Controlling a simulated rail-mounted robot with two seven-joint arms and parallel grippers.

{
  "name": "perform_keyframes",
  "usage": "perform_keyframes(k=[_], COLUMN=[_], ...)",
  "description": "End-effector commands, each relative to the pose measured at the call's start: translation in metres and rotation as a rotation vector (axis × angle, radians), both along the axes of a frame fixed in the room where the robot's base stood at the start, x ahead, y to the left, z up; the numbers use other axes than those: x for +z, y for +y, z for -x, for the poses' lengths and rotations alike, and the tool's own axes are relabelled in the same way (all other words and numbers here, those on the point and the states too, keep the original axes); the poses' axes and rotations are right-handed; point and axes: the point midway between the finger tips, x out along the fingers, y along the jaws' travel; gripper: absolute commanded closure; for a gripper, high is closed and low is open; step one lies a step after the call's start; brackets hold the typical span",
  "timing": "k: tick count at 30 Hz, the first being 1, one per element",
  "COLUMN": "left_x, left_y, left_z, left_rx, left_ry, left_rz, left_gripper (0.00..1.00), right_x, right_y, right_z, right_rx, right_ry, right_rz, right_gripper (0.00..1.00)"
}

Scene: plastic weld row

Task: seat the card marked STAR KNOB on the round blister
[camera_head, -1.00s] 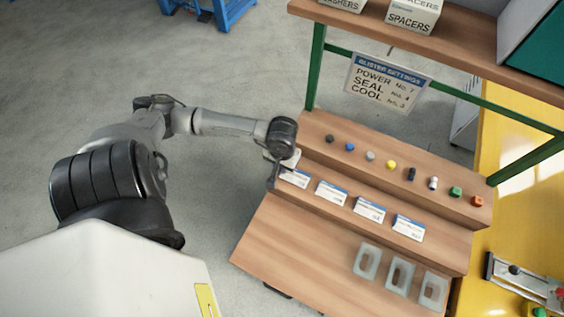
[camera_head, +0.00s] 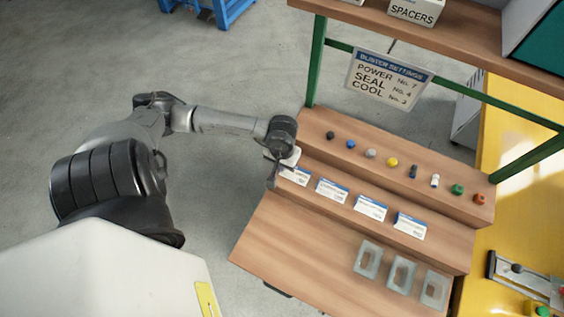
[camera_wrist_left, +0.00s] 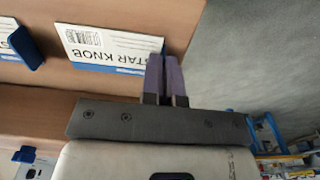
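The STAR KNOB card (camera_wrist_left: 105,50) is white with a blue stripe and shows upside down in the left wrist view. It seems to be the leftmost card (camera_head: 295,176) in the row on the lower step in the head view. My left gripper (camera_wrist_left: 163,62) has its two fingers close together with no clear gap, beside the card's edge and overlapping it in view. I see nothing held between them. In the head view the left gripper (camera_head: 273,184) is at the left end of the card row. Clear blisters (camera_head: 368,259) stand at the front right; I cannot tell which is round. My right gripper is out of view.
Other cards (camera_head: 370,208) lie to the right in the row. Several small coloured knobs and parts (camera_head: 391,162) stand on the upper step (camera_head: 312,124). A settings sign (camera_head: 386,80) hangs from the green frame. The front left of the bench (camera_head: 290,245) is clear.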

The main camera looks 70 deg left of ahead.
Motion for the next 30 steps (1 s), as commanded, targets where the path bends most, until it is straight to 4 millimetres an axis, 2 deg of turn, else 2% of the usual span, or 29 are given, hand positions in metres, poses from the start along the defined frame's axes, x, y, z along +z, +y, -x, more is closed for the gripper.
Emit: perform_keyframes(k=[8,30], left_x=[0.006,0.045], left_y=[0.000,0.000], left_z=[0.000,0.000], left_rx=[0.000,0.000], left_ry=[-0.001,0.000], left_rz=[-0.001,0.000], left_gripper=[1.00,1.00], right_x=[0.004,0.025], right_y=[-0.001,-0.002], right_z=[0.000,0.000], right_rx=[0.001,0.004], right_ry=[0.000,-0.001], right_rz=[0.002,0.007], right_gripper=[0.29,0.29])
